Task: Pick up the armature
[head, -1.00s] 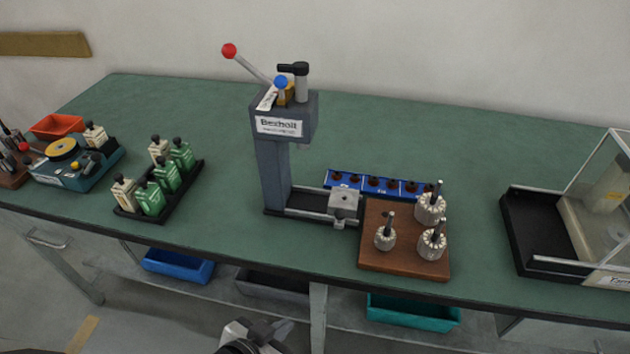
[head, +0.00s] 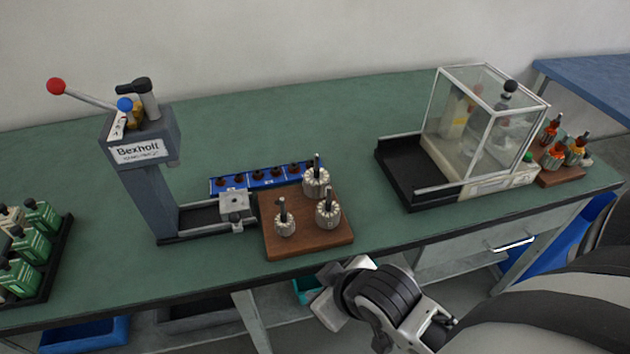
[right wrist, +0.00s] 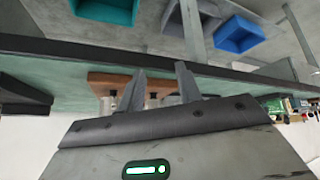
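Several light metal armatures with dark shafts stand upright on a brown wooden block: a front-left one (head: 285,226), a right one (head: 327,216) and a back one (head: 316,183). The block (head: 300,248) lies near the table's front edge. My right gripper (head: 332,288) is in front of that edge, below and apart from the block. In the right wrist view its two fingers (right wrist: 161,88) are spread with nothing clearly between them. The block (right wrist: 101,79) shows behind them, upside down, with the armatures partly hidden by the fingers. My left gripper is out of view.
A grey press (head: 155,190) with a red-knobbed lever stands left of the block. A blue rack (head: 258,181) is behind it. A clear-walled machine with a black tray (head: 396,168) stands to the right. The table edge lies between my right gripper and the block.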

